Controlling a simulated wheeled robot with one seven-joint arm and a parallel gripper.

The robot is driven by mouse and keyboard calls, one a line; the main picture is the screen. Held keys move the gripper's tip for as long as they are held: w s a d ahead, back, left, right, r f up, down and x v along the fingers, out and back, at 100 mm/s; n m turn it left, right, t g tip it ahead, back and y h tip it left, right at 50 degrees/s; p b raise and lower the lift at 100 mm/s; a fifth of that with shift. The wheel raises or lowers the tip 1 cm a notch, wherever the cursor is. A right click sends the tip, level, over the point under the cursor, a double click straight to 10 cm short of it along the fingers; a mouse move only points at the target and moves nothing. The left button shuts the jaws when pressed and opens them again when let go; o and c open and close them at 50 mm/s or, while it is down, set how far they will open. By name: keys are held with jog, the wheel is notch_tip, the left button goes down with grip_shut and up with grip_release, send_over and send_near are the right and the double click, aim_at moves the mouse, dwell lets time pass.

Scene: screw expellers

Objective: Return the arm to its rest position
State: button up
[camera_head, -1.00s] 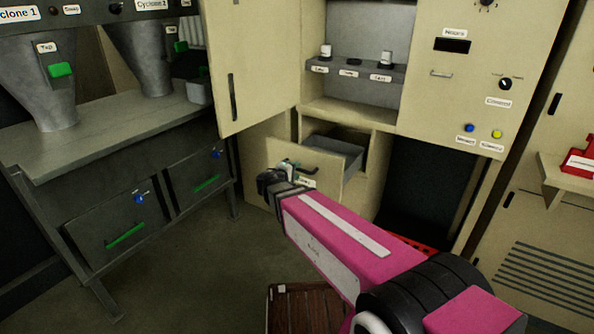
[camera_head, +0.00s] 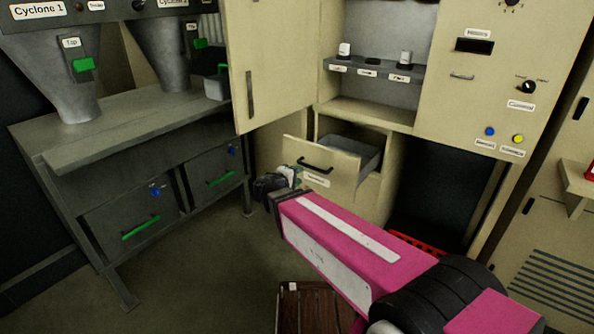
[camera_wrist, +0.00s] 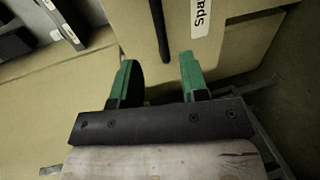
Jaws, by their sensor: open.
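My gripper (camera_head: 285,177) is at the end of my pink arm, in front of the pulled-out drawer of the beige cabinet. The wrist view shows its two green fingers (camera_wrist: 158,82) apart with nothing between them. Ahead of them are the drawer front (camera_wrist: 228,50), its dark upright handle (camera_wrist: 160,30) and a white label beginning "Spa" (camera_wrist: 200,18). In the head view the drawer (camera_head: 335,165) is open, with its dark handle (camera_head: 315,167). The gap between fingertips and drawer front is hard to judge.
The cabinet door (camera_head: 275,65) stands open above the drawer. A grey bench (camera_head: 120,122) with two cyclone cones and green-handled drawers is at left. A brown slatted object (camera_head: 312,308) lies on the floor below my arm. Open floor (camera_head: 200,265) lies left of my arm.

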jog(key=s+d+f+m+g+y, duration=0.4)
jog(key=s+d+f+m+g, duration=0.1)
jog(key=d, duration=0.4)
jog(key=s+d+f+m+g+y, duration=0.5)
jog(key=d+f+g, duration=0.2)
jog(key=d+f, duration=0.2)
jog(key=shift+s+d+f+m+g, duration=0.2)
jog(key=shift+d+f+m+g, duration=0.1)
jog(key=shift+d+f+m, duration=0.1)
